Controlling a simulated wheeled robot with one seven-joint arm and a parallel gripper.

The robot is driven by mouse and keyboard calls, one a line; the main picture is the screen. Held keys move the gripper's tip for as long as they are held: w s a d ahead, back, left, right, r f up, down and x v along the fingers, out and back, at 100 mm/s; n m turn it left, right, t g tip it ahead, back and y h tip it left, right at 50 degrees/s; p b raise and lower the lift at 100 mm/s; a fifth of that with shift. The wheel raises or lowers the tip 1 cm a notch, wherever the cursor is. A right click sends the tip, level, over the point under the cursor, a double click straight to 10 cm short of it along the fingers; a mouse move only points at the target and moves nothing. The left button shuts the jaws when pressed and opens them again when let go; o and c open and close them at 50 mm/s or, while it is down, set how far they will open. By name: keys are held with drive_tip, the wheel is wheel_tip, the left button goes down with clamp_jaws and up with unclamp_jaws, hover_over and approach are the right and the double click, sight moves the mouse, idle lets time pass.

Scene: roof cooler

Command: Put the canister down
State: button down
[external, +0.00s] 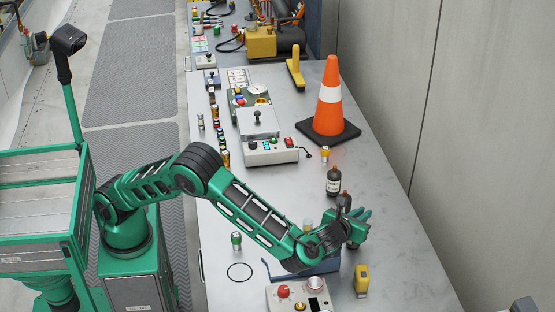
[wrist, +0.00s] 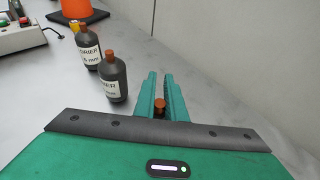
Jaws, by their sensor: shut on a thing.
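My gripper (wrist: 161,80) is shut on a dark canister with an orange-red cap (wrist: 160,103); only its top shows between the fingers in the wrist view. In the external view my gripper (external: 362,222) is over the right part of the bench, and the held canister is mostly hidden by the hand. Whether it touches the bench cannot be told. Two dark bottles with white labels and orange caps stand left of the fingers in the wrist view: a nearer one (wrist: 113,80) and a farther one (wrist: 88,48). The farther one stands upright in the external view (external: 333,183).
The grey bench (external: 395,255) has free room on its right. An orange cone (external: 329,95) stands farther back. A control box (external: 266,150) is left of it. A panel with a red knob (external: 290,294), a yellow item (external: 361,280) and a black ring mark (external: 239,272) are near the front.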

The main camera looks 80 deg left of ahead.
drive_tip(key=c, duration=1.8)
unclamp_jaws()
drive_tip(key=shift+r, duration=0.1)
